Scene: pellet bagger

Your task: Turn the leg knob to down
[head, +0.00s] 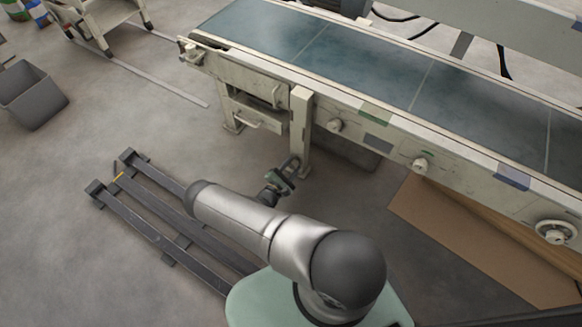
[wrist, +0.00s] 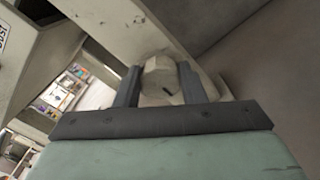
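The leg knob (wrist: 160,76) is a pale, cream-coloured knob on the conveyor's leg. In the wrist view it sits between the two dark fingers of my gripper (wrist: 159,82), one on each side. A short dark slanted mark shows on the knob's near part. I cannot tell whether the fingers press on it or only stand close around it. In the head view my gripper (head: 288,170) is low at the foot of the pale leg (head: 301,125), and the knob itself cannot be made out there.
The conveyor (head: 340,60) runs along the top, with other knobs (head: 420,165) and a handwheel (head: 555,232) on its side rail. A dark pallet-like frame (head: 150,225) lies on the floor at left. A cardboard sheet (head: 470,235) lies at right. A grey bin (head: 32,95) stands far left.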

